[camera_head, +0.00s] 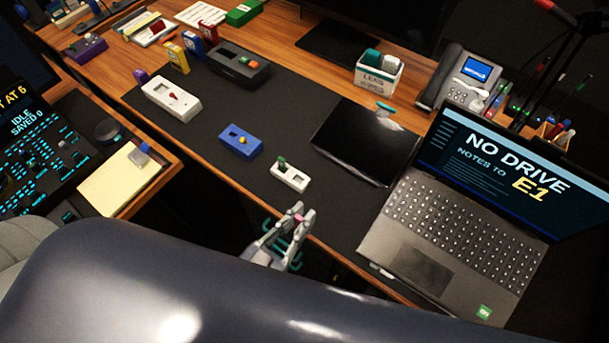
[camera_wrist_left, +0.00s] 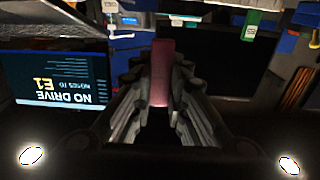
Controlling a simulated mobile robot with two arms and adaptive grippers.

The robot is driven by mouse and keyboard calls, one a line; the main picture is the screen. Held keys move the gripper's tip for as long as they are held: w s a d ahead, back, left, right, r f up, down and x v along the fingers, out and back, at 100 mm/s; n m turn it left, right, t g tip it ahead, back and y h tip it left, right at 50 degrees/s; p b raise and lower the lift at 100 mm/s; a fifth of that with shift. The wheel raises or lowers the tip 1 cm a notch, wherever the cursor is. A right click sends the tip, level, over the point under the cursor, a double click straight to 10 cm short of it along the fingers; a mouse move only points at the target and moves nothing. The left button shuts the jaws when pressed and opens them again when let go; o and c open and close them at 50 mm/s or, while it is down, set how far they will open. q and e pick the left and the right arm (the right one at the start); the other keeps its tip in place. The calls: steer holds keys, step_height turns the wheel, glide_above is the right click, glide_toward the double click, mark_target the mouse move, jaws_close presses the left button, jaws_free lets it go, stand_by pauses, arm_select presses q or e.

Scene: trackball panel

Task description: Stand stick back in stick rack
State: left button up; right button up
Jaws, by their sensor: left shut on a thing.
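My left gripper (camera_head: 298,214) is at the front edge of the desk, just in front of the small white block with a green knob (camera_head: 290,176). It is shut on a pinkish-red stick (camera_wrist_left: 161,72), which stands out between the fingers in the left wrist view; only a small pink part shows in the head view. A row of upright coloured pieces, yellow (camera_head: 176,57), blue (camera_head: 193,43) and red (camera_head: 209,33), stands at the far left. I cannot tell for sure which item is the stick rack. My right gripper is not in view.
On the dark mat (camera_head: 330,215) are a blue block (camera_head: 240,141), a white block with a red knob (camera_head: 171,98) and a black box (camera_head: 239,66). A black tablet (camera_head: 362,145) and an open laptop (camera_head: 440,225) lie to the right. A wipes box (camera_head: 379,78) stands behind.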

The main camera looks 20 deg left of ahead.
arm_select(q)
steer(key=w+a, duration=0.1)
steer(key=w, duration=0.3)
steer(key=w+a+f+b, duration=0.1)
steer(key=w+a, duration=0.1)
steer(key=w, duration=0.3)
steer(key=w+a+b, duration=0.1)
steer(key=w, duration=0.3)
steer(key=shift+w+a+f, duration=0.15)
steer(key=shift+w+f, duration=0.05)
steer(key=shift+w, duration=0.1)
step_height(320, 180, down, 4)
steer(key=b, duration=0.4)
steer(key=shift+r+b, duration=0.2)
steer(key=shift+b, duration=0.1)
steer(key=shift+r, duration=0.1)
steer(key=shift+f, duration=0.2)
steer(key=o, duration=0.7)
steer(key=shift+r, duration=0.1)
